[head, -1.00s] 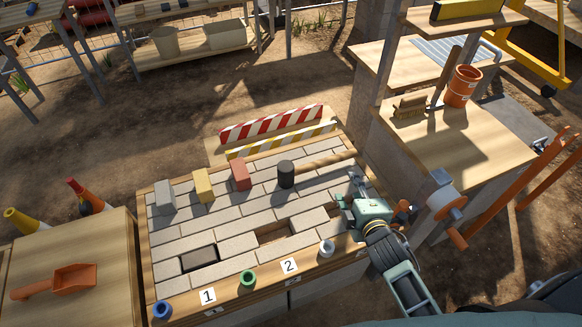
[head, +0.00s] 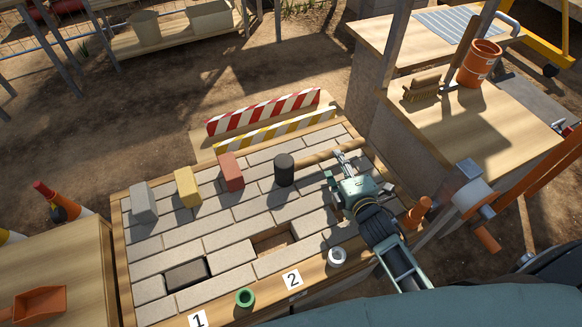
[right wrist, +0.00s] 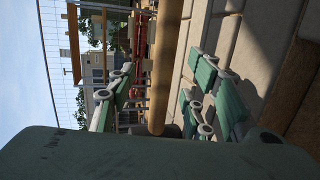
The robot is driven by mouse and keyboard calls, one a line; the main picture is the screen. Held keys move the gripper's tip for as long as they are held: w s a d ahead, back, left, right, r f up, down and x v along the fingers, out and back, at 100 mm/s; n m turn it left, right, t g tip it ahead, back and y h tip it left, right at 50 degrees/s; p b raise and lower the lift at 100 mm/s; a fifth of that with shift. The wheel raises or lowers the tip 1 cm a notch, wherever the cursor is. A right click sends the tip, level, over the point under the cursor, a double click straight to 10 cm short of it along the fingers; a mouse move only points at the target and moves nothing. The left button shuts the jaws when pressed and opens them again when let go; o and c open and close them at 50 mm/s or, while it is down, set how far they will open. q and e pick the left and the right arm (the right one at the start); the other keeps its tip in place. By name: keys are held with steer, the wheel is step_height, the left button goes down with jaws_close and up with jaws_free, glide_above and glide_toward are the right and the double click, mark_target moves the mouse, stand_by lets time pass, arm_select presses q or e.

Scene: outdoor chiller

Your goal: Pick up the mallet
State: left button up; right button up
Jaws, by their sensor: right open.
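The mallet has a black head (head: 285,171) standing on the brick-paved table (head: 205,262), and its wooden handle (head: 318,157) reaches to the right. My right gripper (head: 337,167) is open, close to the handle's right end. In the right wrist view the handle (right wrist: 164,75) runs lengthwise between the two spread green fingers of the gripper (right wrist: 160,92). I cannot tell whether either finger touches it. The mallet head cannot be made out in that view. My left gripper does not show.
Grey (head: 143,203), yellow (head: 188,188) and red (head: 231,172) blocks stand left of the mallet head. Striped barriers (head: 263,112) stand behind the table. Green (head: 245,297) and white (head: 337,257) rings lie along the front edge. A side bench with a brush (head: 422,90) stands right.

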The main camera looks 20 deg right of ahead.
mark_target(332, 156)
steer(key=x, duration=0.6)
steer(key=shift+f, duration=0.35)
jaws_close()
steer(key=shift+r, duration=0.2)
